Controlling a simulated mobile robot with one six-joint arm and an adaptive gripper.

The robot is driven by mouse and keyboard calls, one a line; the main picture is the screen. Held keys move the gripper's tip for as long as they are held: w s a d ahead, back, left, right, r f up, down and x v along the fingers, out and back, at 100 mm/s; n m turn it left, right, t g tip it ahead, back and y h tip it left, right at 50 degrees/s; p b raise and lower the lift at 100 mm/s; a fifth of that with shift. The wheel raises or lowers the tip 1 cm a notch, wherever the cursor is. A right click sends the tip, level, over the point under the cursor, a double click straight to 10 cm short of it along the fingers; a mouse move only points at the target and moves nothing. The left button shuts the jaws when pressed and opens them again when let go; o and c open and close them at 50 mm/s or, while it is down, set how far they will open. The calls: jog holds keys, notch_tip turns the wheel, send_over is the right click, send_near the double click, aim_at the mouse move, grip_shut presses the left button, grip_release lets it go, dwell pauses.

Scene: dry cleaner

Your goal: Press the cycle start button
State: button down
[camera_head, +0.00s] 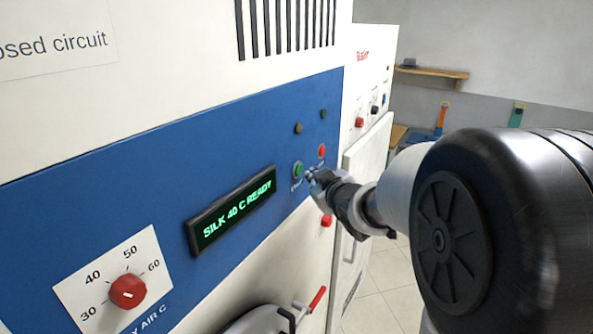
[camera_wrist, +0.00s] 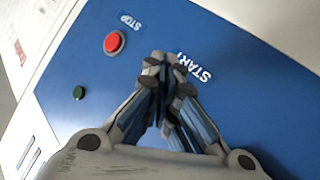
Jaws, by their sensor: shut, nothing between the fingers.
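The green start button (camera_head: 297,169) is on the blue control panel (camera_head: 150,160) of the machine in the head view, to the right of the display. My gripper (camera_head: 313,176) is just right of this button, its tips close to the panel. Whether they touch the button cannot be told. In the wrist view my gripper (camera_wrist: 164,60) is shut and empty, its tips beside the START label (camera_wrist: 193,67). The green button is hidden behind the fingers there. The red stop button (camera_head: 321,151) is up and right of the green one; it also shows in the wrist view (camera_wrist: 115,43).
The display (camera_head: 232,208) reads "SILK 40 C READY". A red dial (camera_head: 128,291) is at lower left. Two small lamps sit above the buttons, one dark green (camera_head: 323,114). A red-handled lever (camera_head: 317,299) sticks out below. A second white machine (camera_head: 368,150) stands behind.

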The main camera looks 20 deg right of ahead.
jog(key=shift+a, duration=0.1)
jog(key=shift+w+a+b, duration=0.2)
jog(key=shift+w+b, duration=0.1)
jog(key=shift+w, duration=0.05)
